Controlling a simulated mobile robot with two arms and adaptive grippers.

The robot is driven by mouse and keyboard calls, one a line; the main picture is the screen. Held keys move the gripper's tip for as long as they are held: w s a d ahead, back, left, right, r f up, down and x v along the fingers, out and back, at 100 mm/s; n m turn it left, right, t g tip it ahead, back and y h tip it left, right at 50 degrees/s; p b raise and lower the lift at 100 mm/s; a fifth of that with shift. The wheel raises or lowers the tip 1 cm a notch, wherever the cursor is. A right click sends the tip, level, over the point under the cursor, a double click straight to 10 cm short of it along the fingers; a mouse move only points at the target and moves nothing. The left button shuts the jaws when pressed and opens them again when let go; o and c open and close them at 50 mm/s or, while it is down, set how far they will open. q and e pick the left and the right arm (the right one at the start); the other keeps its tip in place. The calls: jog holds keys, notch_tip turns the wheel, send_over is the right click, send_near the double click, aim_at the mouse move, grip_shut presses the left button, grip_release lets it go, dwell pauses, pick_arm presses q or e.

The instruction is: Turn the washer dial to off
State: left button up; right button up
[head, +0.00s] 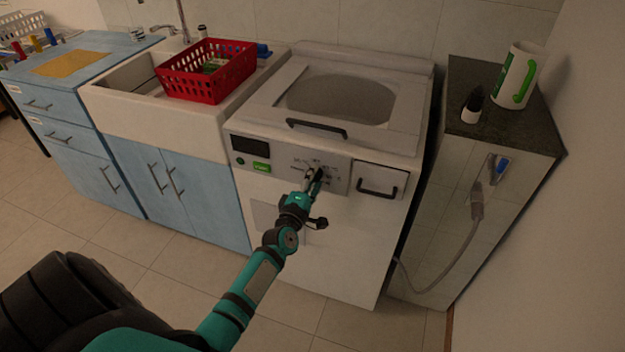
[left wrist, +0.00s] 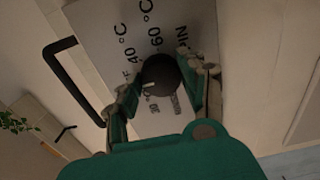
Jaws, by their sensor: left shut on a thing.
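The washer (head: 320,228) is white with a grey control panel and a lid on top. Its dial (left wrist: 163,74) is a round dark knob between my left gripper's fingers in the left wrist view; in the head view it is mostly covered by the gripper. A short pale mark on the dial points to the left of the wrist picture, toward a partly hidden label. Labels for 40 °C, 60 °C and spin show around it. My left gripper (head: 313,178) is shut on the dial. My right gripper is not in view.
A drawer handle (head: 378,190) sits right of the dial, and a lid handle (head: 316,128) above. A dark-topped cabinet (head: 500,110) with a hose (head: 455,262) stands at right. The floor in front is clear.

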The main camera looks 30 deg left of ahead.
pick_arm(q)
jog(key=o, duration=1.2)
jog(key=v, duration=1.2)
